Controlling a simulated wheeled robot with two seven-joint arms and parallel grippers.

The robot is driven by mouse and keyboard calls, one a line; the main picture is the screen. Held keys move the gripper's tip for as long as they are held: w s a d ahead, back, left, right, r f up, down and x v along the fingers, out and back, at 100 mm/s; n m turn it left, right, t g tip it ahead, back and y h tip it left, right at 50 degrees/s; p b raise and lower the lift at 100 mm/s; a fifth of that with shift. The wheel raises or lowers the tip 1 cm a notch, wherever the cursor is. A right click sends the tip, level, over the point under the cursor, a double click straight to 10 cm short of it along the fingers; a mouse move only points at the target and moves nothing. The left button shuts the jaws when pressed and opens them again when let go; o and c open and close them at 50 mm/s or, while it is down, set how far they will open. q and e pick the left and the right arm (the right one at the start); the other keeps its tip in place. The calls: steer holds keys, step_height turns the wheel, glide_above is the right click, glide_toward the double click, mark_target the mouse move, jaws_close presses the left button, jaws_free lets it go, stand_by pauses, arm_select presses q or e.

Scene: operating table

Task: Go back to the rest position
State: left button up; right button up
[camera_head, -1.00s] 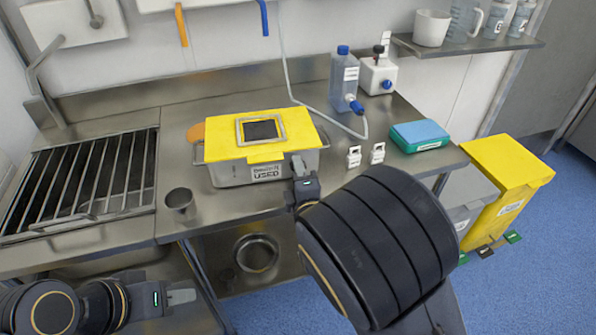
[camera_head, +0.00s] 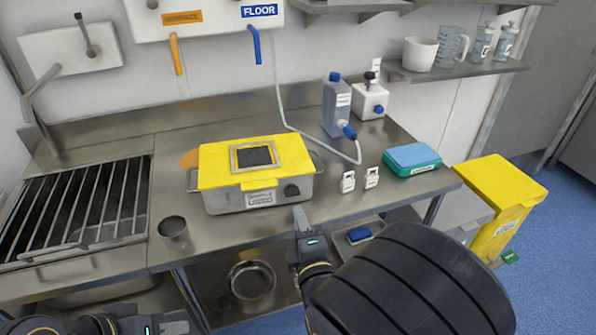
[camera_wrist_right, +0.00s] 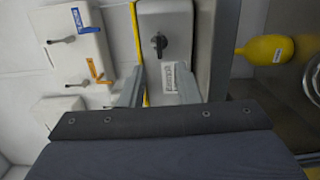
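My right gripper (camera_head: 302,218) is in front of the table's front edge, just below the steel box with the yellow lid (camera_head: 225,166), and apart from it. In the right wrist view its two fingers (camera_wrist_right: 159,88) stand apart with nothing held between them. The box's front, with a black knob and a label, shows beyond them (camera_wrist_right: 163,25). My left gripper (camera_head: 178,325) is at the bottom edge of the head view, low at the left. Only part of it shows, so its opening cannot be told.
Two small white tags (camera_head: 348,181), a blue-green case (camera_head: 412,160) and a bottle (camera_head: 337,105) are on the right. A yellow bin (camera_head: 500,185) stands on the floor. A round steel bowl (camera_head: 251,280) is below the table.

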steer(key=s+d+m+g+p, duration=0.2)
steer(key=d+m+g+p, duration=0.2)
steer(key=d+m+g, duration=0.55)
steer(key=s+d+r+m+p, duration=0.1)
steer(key=s+d+r+m, duration=0.1)
steer(key=s, duration=0.4)
steer(key=s+d+r+m+g+p, duration=0.1)
steer(key=s+d+r+m+p, duration=0.1)
steer(key=s+m, duration=0.4)
steer(key=s+d+r+m+g+p, duration=0.1)
steer(key=s+d+r+m, duration=0.3)
steer(key=s, duration=0.3)
steer(key=shift+s+d+r+m+p, duration=0.2)
steer(key=shift+d+m+p, duration=0.25)
steer(key=shift+d, duration=0.35)
steer(key=shift+g, duration=0.25)
